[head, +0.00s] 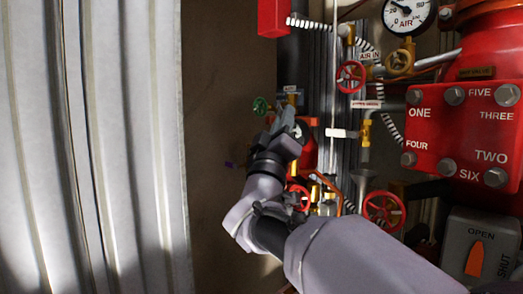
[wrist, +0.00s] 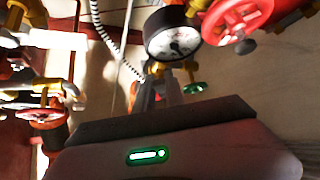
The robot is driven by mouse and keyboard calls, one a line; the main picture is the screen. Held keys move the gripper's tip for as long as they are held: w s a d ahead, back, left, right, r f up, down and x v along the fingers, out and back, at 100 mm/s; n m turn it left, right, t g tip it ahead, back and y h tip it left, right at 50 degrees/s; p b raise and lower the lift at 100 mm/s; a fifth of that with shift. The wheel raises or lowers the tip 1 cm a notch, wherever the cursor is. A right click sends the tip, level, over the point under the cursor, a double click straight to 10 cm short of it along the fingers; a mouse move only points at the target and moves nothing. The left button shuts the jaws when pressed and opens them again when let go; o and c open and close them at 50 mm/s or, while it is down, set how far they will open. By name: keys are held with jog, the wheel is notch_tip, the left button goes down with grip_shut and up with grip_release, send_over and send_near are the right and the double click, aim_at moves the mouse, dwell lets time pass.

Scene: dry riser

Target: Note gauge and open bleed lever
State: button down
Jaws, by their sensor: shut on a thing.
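My gripper (head: 289,118) reaches up to small pipework left of the main red valve. In the wrist view its fingertips (wrist: 152,84) are at a brass fitting (wrist: 155,67) just below a round black-rimmed gauge (wrist: 173,35). The gripper is shut on a small part there, which seems to be the bleed lever; the fingers hide most of it. The gauge has a pale dial, too blurred to read. A green handwheel (head: 261,105) is just left of the gripper; a green wheel (wrist: 195,87) also shows right of the fingers in the wrist view.
A large gauge marked AIR (head: 408,15) and a red valve cover (head: 463,130) with several bolts stand right. Red handwheels (head: 351,76) (head: 384,209) and striped hoses crowd the pipework. A corrugated metal panel (head: 90,150) fills the left. An OPEN/SHUT switch (head: 475,258) is lower right.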

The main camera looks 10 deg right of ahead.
jog(key=m+h+b, duration=0.1)
jog(key=m+h, duration=0.1)
jog(key=m+g+h+b, duration=0.1)
jog(key=m+b, duration=0.1)
jog(key=w+f+m+g+h+b, duration=0.1)
jog(key=m+h+b, duration=0.1)
jog(key=m, duration=0.1)
jog(key=shift+a+h, duration=0.3)
jog(key=shift+w+a+r+m+g+h+b, duration=0.15)
jog(key=shift+m+g+h+b, duration=0.25)
jog(key=shift+m+g+h, duration=0.9)
jog(key=shift+w+a+m+g+h+b, duration=0.15)
jog(key=shift+m+g+h+b, duration=0.2)
jog(key=shift+m+g+h, duration=0.95)
jog(key=shift+m, duration=0.9)
jog(key=shift+r, duration=0.15)
jog(key=c, duration=1.4)
grip_release()
jog(key=shift+t, duration=0.3)
